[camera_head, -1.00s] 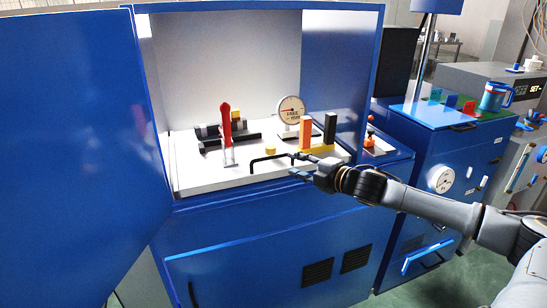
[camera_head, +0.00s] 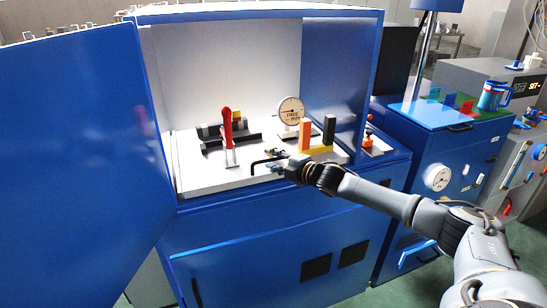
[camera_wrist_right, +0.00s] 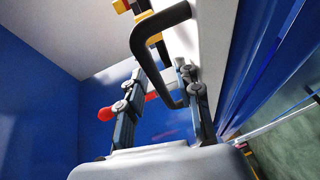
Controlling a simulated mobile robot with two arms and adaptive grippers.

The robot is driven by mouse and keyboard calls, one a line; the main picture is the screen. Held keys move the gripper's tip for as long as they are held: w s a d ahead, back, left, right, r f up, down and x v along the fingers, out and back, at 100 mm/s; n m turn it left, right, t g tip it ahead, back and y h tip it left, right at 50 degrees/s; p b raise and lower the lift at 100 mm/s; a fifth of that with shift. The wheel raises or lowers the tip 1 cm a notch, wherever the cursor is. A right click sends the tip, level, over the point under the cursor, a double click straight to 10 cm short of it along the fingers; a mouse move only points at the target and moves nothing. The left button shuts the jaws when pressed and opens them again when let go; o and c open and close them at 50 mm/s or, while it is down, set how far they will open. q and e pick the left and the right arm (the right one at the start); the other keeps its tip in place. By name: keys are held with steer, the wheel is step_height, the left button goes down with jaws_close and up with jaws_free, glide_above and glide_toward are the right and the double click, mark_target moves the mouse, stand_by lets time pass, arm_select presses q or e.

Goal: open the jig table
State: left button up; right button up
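The white jig table (camera_head: 205,184) sits inside the open blue cabinet, with a black bar handle (camera_head: 256,166) along its front edge. My right gripper (camera_head: 276,160) is at the handle's right part and hides some of it. In the right wrist view, the handle (camera_wrist_right: 152,28) runs down between the two spread fingers of the right gripper (camera_wrist_right: 161,76). The fingers look apart, and I cannot tell whether either touches the bar. My left gripper is not in view.
A red-handled clamp (camera_head: 227,128), a dial gauge (camera_head: 291,112) and an orange-and-black fixture (camera_head: 317,149) stand on the table. The open blue cabinet door (camera_head: 75,150) fills the left. A blue bench (camera_head: 445,125) with a mug (camera_head: 492,96) stands at the right.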

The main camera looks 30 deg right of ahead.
jaws_close()
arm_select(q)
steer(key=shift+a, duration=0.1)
arm_select(e)
steer(key=shift+a, duration=0.1)
